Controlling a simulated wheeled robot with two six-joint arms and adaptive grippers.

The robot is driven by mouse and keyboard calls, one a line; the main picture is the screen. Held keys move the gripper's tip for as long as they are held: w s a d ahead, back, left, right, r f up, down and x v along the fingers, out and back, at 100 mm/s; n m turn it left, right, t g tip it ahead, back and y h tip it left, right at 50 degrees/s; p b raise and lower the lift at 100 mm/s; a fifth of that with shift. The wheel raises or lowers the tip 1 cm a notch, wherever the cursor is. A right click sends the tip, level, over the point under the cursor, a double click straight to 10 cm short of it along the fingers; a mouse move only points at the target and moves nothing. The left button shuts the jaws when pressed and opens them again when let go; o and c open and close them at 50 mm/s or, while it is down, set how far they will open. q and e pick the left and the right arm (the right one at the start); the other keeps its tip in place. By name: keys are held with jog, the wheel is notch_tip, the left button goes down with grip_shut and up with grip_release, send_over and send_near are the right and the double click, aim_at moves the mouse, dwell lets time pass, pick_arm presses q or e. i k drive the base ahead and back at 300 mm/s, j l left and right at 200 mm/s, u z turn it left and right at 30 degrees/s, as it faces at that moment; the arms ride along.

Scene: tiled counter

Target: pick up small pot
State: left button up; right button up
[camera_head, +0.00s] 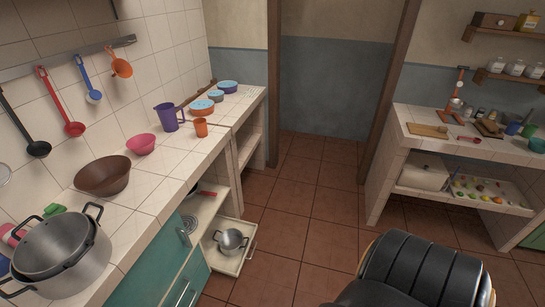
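A small grey metal pot (231,241) with side handles sits in an open, low pull-out drawer (240,262) under the left counter. Neither my left nor my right gripper is in view.
The tiled counter (150,185) holds a brown bowl (103,176), pink bowl (141,144), purple jug (168,118) and orange cup (201,127). Ladles hang above. A second counter (470,148) stands at the right. The brown tiled floor (310,215) between is clear.

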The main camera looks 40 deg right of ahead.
aim_at(230, 242)
jog(key=z, duration=0.9)
jog(key=u, duration=1.3)
jog(key=z, duration=1.3)
jog(key=i+l+u, duration=0.2)
jog(key=u, duration=0.15)
jog(key=i+l+u, duration=0.15)
jog(key=l+u, duration=0.25)
jog(key=i+l+u, duration=0.1)
jog(key=l+u, duration=0.25)
jog(key=j, duration=0.1)
